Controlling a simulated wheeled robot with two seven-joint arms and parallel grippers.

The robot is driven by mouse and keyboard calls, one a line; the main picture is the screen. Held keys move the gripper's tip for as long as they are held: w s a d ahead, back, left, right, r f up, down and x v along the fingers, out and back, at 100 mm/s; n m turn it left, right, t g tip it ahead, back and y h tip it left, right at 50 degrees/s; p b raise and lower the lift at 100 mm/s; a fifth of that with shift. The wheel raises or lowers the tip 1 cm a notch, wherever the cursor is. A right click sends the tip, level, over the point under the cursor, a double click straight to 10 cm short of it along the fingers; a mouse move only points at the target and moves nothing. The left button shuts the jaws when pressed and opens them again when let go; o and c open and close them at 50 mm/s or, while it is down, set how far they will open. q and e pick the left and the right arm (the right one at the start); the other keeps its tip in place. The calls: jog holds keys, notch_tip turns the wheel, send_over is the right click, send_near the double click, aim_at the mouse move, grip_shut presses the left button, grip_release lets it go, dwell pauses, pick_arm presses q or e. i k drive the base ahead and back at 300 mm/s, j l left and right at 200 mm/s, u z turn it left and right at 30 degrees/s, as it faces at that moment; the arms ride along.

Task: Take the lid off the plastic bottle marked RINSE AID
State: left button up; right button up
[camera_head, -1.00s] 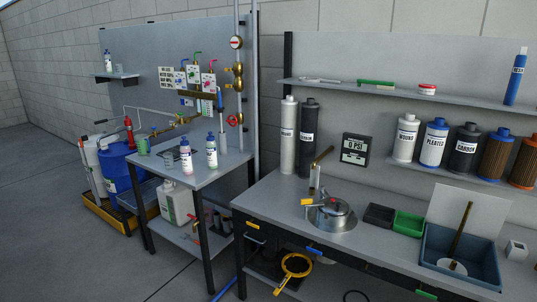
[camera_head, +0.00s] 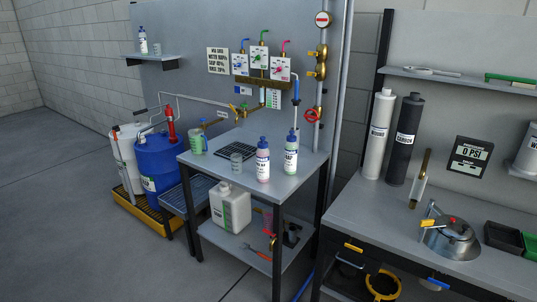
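Two small bottles with blue caps stand upright side by side on the metal side table (camera_head: 215,165). The left bottle (camera_head: 263,162) has a pinkish body and a white label. The right bottle (camera_head: 291,155) is white with a green lower part and a label. Another small white bottle with a dark blue cap (camera_head: 143,42) stands on the wall shelf at the back left. The lettering is too small to tell for sure which bottle is marked RINSE AID. Both bottles on the table have their caps on. Neither of my grippers is in view.
A white jug (camera_head: 230,207) sits on the lower shelf. Blue drum (camera_head: 160,165) stands left; a workbench (camera_head: 390,215) is at right. The floor in front left is clear.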

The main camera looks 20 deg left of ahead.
aim_at(263, 144)
jog(key=i+j+z, duration=0.25)
jog(key=j, duration=1.35)
jog(key=j+z, duration=0.25)
jog(key=j, duration=1.35)
